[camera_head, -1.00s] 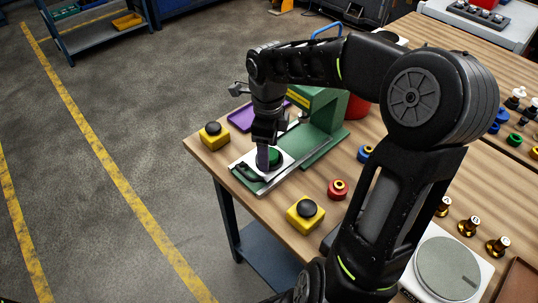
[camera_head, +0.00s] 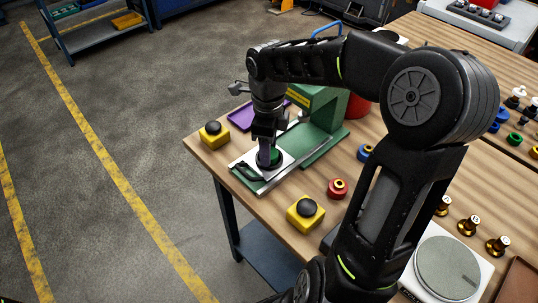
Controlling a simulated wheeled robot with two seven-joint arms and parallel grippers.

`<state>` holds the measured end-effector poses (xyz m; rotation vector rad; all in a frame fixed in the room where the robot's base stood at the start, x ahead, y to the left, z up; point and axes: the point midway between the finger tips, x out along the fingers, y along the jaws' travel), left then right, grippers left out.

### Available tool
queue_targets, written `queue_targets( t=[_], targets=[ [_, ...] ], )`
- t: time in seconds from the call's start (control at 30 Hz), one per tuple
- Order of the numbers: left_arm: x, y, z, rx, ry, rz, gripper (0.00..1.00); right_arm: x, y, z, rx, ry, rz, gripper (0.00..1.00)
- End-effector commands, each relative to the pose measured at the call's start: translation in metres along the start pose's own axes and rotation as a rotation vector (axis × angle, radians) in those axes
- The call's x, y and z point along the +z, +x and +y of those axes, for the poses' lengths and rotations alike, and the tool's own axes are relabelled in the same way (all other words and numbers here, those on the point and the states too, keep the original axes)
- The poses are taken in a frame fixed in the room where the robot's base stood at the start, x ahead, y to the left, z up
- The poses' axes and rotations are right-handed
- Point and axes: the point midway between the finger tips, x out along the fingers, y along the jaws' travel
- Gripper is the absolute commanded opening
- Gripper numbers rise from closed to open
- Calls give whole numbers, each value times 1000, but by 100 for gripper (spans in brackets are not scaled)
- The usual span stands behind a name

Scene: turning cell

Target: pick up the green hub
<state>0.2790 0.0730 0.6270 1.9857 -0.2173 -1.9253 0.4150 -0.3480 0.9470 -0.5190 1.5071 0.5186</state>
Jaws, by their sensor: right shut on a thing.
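The green hub (camera_head: 275,155) is at the white plate (camera_head: 284,166) of the green press-like fixture (camera_head: 322,137). My right gripper (camera_head: 268,158) points down over that plate and is shut on the hub. The fingers hide much of the hub. I cannot tell whether the hub touches the plate. My left gripper is not in view.
Two yellow boxes with black buttons stand beside the fixture, one at the left corner (camera_head: 214,135) and one in front (camera_head: 305,213). A red hub (camera_head: 338,189), a blue hub (camera_head: 364,153) and a purple tray (camera_head: 243,116) are nearby. A scale (camera_head: 447,268) and brass weights (camera_head: 469,226) stand at right.

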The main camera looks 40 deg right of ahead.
Motion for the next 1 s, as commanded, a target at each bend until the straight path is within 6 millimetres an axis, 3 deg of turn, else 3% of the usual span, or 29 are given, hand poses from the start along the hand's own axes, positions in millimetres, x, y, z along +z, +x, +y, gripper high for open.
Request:
queue_targets(
  t=[0.3, 0.77, 1.0],
  targets=[
    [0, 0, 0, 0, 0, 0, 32, 0, 0, 0, 0, 0, 0, 0],
    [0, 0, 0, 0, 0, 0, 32, 0, -4, 0, -2, 0, -1, 0],
    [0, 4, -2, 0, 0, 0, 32, 1, -37, -1, -5, 0, -3, 0]
  ],
)
